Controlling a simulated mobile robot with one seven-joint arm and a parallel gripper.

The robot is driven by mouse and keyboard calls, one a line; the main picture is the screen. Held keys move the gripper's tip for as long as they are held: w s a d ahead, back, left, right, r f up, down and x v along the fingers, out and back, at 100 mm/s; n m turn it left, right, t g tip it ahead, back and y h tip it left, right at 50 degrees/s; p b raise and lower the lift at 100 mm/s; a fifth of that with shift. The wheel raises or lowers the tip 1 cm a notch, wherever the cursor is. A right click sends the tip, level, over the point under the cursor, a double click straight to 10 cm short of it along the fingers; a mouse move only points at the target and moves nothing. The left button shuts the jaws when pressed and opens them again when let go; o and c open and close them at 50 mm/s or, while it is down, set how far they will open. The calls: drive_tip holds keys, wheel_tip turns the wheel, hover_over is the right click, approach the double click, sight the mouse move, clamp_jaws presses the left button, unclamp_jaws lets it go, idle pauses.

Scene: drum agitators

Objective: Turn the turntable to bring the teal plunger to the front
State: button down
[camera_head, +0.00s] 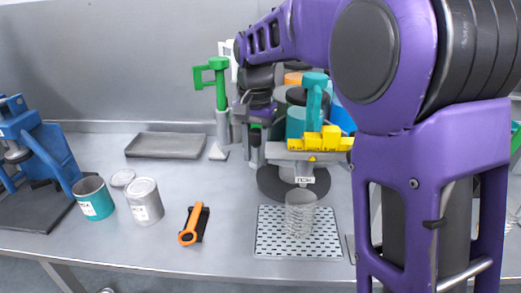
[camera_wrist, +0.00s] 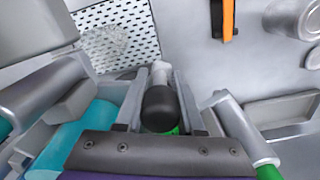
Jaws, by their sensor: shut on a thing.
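The turntable (camera_head: 270,182) is a dark round disc at the back middle, partly hidden by what stands on it. The teal plunger (camera_head: 315,88) stands up on its right side, behind a yellow-topped grey part (camera_head: 312,143). A green plunger (camera_head: 218,85) stands at the left back. My gripper (camera_head: 256,125) is over the left part of the turntable. In the wrist view my gripper (camera_wrist: 158,100) is shut on a black-capped post (camera_wrist: 160,108), with a finger on each side and a little green showing below. A teal part (camera_wrist: 72,138) shows at lower left.
A clear beaker (camera_head: 300,213) stands on a perforated mat (camera_head: 270,245) in front of the turntable. An orange-handled tool (camera_head: 190,233), two cans (camera_head: 146,205), a grey tray (camera_head: 166,145) and a blue press (camera_head: 45,150) are to the left. Bench between tray and mat is mostly clear.

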idle(0.3)
drive_tip(key=c, duration=0.5)
unclamp_jaws()
wheel_tip(320, 180, up, 17)
drive_tip(key=shift+r+p, duration=0.2)
drive_tip(key=shift+p, duration=0.3)
drive_tip(key=shift+w, duration=0.1)
